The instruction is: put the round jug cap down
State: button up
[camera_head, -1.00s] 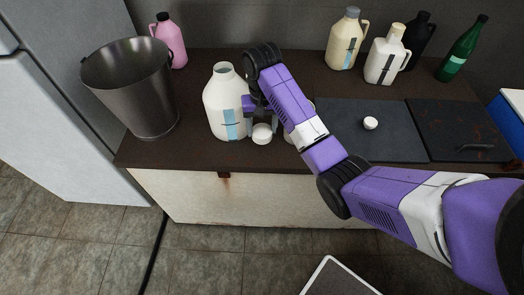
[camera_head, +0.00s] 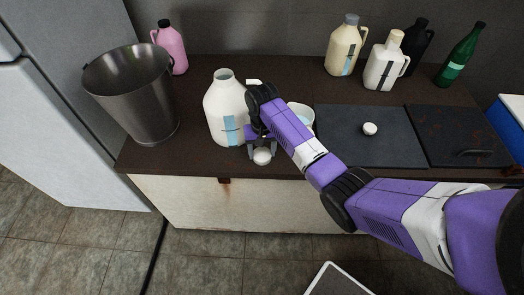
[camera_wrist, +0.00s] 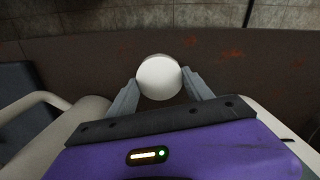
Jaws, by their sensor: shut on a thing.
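The white round cap (camera_head: 262,157) is between the fingers of my gripper (camera_head: 261,152), near the front edge of the dark brown counter (camera_head: 195,155). In the wrist view my gripper (camera_wrist: 161,80) is shut on the cap (camera_wrist: 159,78), one finger on each side. I cannot tell whether the cap touches the counter. A large cream jug (camera_head: 225,118) with a blue label stands upright and open-mouthed just left of my gripper. A second white cap (camera_head: 370,129) lies on the dark board to the right.
A metal bucket (camera_head: 140,100) and a pink bottle (camera_head: 170,50) stand at the left. A whitish container (camera_head: 302,112) is partly hidden behind my arm. A dark board (camera_head: 340,145), capped jugs and a green bottle (camera_head: 462,55) are at the right.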

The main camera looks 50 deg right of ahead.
jog(key=shift+f, duration=0.1)
jog(key=o, duration=1.3)
